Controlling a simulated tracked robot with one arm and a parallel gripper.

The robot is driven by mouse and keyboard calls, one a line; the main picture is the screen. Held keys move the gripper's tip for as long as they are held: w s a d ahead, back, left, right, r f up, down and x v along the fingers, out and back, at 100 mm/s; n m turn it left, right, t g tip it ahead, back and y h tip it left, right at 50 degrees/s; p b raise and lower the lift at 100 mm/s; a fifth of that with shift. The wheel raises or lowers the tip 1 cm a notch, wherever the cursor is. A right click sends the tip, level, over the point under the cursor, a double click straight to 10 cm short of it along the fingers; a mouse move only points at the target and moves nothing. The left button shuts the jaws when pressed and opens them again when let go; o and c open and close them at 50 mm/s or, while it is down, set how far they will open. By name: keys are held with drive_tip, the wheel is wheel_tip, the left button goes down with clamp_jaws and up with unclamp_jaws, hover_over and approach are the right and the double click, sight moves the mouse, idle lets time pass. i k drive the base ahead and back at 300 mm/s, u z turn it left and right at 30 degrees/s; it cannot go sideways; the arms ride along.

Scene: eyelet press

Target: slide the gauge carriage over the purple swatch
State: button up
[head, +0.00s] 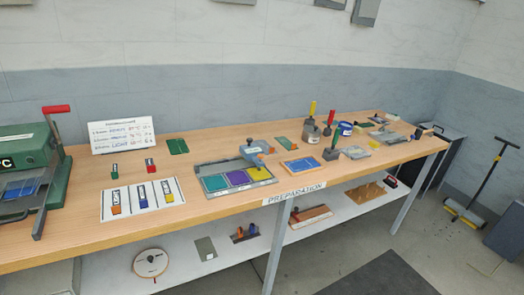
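A grey swatch tray (208,170) lies on the wooden bench near its front edge. A blue block with an orange part, which looks like the gauge carriage (254,149), stands at the tray's back right, behind the green swatch. It is not over the purple swatch, which shows uncovered. My gripper is not in view.
A white card with coloured pieces (143,197) lies left of the tray, and a green press (30,160) stands at the far left. A lower shelf (215,237) holds a reel.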

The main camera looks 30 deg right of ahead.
sight(250, 152)
drive_tip(key=u, duration=0.2)
drive_tip(key=k, duration=0.25)
drive_tip(key=z, duration=1)
drive_tip(key=i, duration=1.95)
drive_tip(key=u, duration=0.75)
